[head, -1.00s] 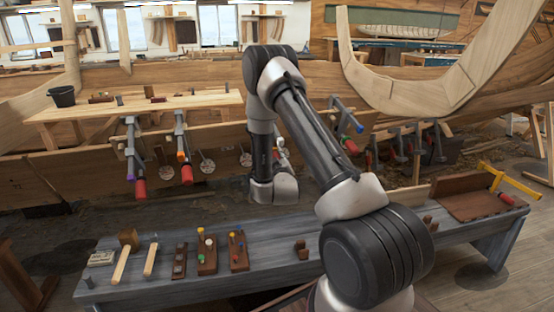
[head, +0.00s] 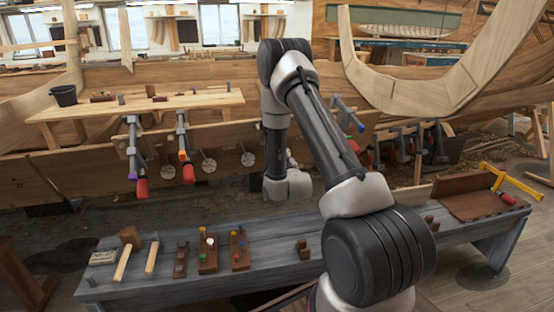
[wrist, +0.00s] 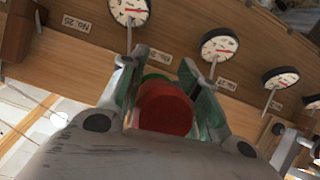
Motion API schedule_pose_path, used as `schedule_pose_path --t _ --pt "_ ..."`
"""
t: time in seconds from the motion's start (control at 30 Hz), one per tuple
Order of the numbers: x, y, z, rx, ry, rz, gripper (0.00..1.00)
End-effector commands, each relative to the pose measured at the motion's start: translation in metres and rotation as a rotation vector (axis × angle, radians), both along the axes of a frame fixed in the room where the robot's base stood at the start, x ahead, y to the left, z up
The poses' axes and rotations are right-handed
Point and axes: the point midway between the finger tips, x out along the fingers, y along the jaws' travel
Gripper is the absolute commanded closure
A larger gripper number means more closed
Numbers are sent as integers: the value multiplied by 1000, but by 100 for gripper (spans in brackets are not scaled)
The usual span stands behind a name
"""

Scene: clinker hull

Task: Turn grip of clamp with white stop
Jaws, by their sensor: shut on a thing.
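In the wrist view my gripper (wrist: 162,82) is closed around a red grip (wrist: 166,108), with a finger on each side of it. A bit of green shows just beyond the red end. The clamp body beyond the grip is mostly hidden, and I cannot make out a white stop on it. In the head view my wrist hangs in front of the hull planks, right of two hanging clamps. The gripper's fingers and the held grip are hidden there behind my arm.
Neighbouring clamps show a purple stop (head: 132,177), an orange stop (head: 182,156) and a blue stop (head: 361,127). Round dials (wrist: 220,45) line the plank in the wrist view. A grey bench (head: 130,275) with tools and peg blocks stands below.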

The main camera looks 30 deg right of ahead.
Motion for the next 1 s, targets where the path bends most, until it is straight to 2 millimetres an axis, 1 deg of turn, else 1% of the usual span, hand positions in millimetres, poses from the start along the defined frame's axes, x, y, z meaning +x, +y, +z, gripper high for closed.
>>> schedule_pose_path --t 0.27,0.3,0.4,0.67,0.77,0.87,1.0 --pt "0 0 0 0 0 0 92" --pt "0 0 0 0 0 0 64" --pt "0 0 0 0 0 0 47" --pt "0 0 0 0 0 0 47" --pt "-3 1 0 0 0 0 47" --pt "-14 3 0 0 2 0 47" --pt "-43 10 2 1 3 1 47"
